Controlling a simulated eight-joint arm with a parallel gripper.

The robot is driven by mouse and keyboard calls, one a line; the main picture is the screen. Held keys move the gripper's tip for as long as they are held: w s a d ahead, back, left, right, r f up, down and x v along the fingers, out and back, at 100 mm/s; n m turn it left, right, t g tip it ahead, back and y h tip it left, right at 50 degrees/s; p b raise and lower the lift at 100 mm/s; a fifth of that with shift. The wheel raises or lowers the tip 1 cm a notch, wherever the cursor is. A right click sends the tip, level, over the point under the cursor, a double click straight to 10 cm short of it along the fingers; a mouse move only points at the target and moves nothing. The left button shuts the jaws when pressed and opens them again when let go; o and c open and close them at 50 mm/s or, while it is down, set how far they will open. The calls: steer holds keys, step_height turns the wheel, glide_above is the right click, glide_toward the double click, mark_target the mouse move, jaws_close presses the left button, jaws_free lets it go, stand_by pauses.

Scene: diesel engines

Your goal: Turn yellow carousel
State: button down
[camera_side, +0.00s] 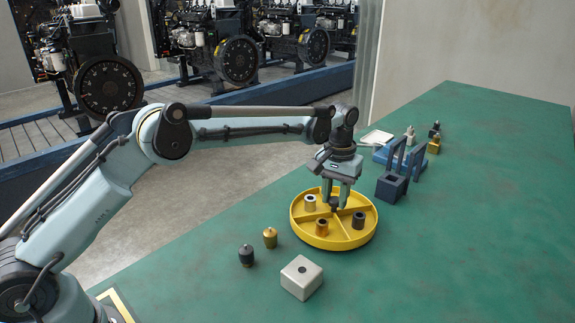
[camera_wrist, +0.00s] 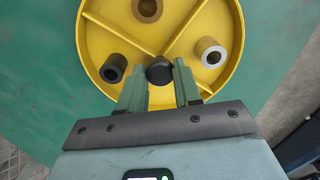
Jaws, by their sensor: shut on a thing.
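The yellow carousel (camera_side: 364,240) is a round, shallow tray on the green table, split by crossing dividers. A dark knob (camera_side: 333,203) stands at its centre, and it also shows in the wrist view (camera_wrist: 160,71). My gripper (camera_side: 335,202) points down over the carousel with its fingers shut on the knob; the wrist view shows the fingers (camera_wrist: 160,84) on either side of it. Separate compartments hold a silver ring (camera_side: 309,202), a brass-brown ring (camera_side: 322,228) and a dark ring (camera_side: 358,220). My gripper partly hides the back of the tray.
A black part (camera_side: 246,256), a brass part (camera_side: 270,238) and a pale block with a hole (camera_side: 301,278) stand in front of the carousel. A blue fixture (camera_side: 391,187) and small parts stand behind it to the right. The table's right side is clear.

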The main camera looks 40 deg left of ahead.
steer(key=shift+m, duration=11)
steer(key=shift+d+m, duration=0.1)
steer(key=shift+m, duration=3.6)
steer(key=c, duration=0.8)
jaws_free()
